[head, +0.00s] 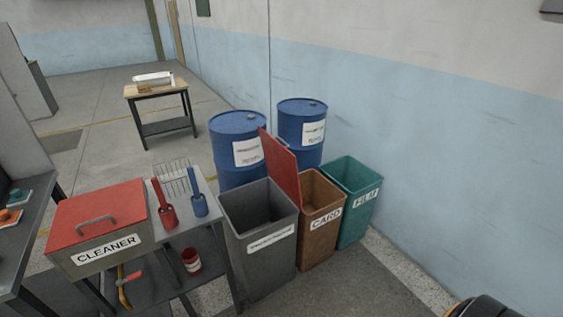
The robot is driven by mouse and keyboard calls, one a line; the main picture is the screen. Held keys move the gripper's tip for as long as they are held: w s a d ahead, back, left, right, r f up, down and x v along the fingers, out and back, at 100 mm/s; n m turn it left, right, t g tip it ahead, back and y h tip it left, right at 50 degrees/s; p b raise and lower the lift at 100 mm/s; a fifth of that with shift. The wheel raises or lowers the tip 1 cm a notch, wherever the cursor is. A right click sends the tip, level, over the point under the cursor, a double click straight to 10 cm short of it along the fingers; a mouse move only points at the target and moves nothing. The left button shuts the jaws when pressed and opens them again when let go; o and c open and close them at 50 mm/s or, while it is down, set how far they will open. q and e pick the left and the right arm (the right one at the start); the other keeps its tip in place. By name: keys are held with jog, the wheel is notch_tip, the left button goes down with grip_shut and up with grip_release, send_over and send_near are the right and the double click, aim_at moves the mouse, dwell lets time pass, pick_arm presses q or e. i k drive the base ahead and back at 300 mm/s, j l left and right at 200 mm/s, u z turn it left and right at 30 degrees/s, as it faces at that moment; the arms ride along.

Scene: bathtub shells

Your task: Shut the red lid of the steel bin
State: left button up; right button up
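The steel bin (262,262) is a grey, square-topped bin with a white label too small to read, standing on the floor right of the workbench. Its red lid (281,166) is open and stands steeply up along the bin's right edge, beside the brown bin. The bin's mouth is uncovered and its dark inside shows. The lid hides part of the brown bin and a little of the blue drums behind. Neither of my grippers shows in the head view.
A brown CARD bin (320,235) and green bin (355,215) stand close on the right. Blue drums (237,138) (302,118) stand behind. On the left, a bench carries a red-lidded CLEANER box (105,245), two brushes and a wire rack (174,178).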

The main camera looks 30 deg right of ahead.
aim_at(282, 164)
jog(key=i+l, duration=0.25)
jog(key=l, duration=0.15)
jog(key=i+l, duration=0.2)
jog(key=l, duration=0.25)
jog(key=i+l, duration=0.25)
jog(key=l, duration=0.15)
jog(key=i+l, duration=0.25)
jog(key=l, duration=0.15)
jog(key=i+l, duration=0.2)
jog(key=l, duration=0.2)
jog(key=i+l, duration=0.25)
jog(key=l, duration=0.2)
jog(key=u, duration=0.05)
